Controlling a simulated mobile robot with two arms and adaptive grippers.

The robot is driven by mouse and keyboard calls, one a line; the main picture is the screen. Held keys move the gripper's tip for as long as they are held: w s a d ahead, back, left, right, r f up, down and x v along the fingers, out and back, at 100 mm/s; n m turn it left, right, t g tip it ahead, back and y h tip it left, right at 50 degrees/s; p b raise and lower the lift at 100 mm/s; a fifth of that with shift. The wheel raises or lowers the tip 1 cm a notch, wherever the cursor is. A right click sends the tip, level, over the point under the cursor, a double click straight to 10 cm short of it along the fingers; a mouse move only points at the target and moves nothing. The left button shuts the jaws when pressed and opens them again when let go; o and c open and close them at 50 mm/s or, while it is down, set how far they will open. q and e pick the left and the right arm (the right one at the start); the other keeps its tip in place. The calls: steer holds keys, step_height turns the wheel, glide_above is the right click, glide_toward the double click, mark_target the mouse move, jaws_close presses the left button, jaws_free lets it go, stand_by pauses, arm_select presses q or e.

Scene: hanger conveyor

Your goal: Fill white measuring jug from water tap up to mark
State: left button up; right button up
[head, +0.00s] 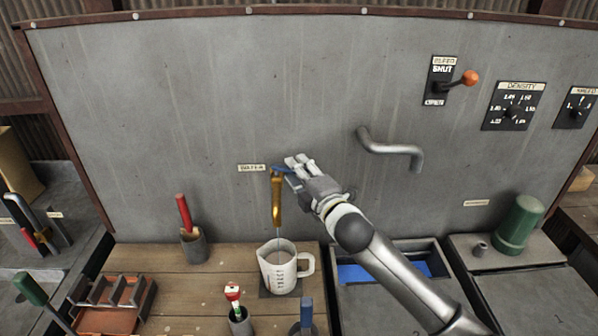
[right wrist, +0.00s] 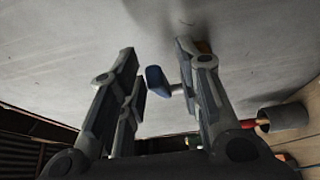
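The white measuring jug (head: 283,272) stands upright on a dark pad on the wooden bench, its handle to the right and dark marks on its front. A thin stream seems to run from the spout into the jug; the water level is hard to read. My right gripper (head: 298,168) is at the tap's blue lever (head: 282,169). In the right wrist view its fingers are apart, with the blue lever (right wrist: 158,80) between them; contact is not clear. My left gripper is not in view.
A holder with a red-handled tool (head: 185,215) stands left of the jug. A cup with a red-and-white item (head: 236,300) is in front. An orange rack (head: 110,308) is at the left. A steel spout (head: 395,148) hangs over a blue basin at the right, near my right arm.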

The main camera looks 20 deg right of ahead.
steer(key=s, duration=1.2)
steer(key=shift+d, duration=0.3)
stand_by(6.5)
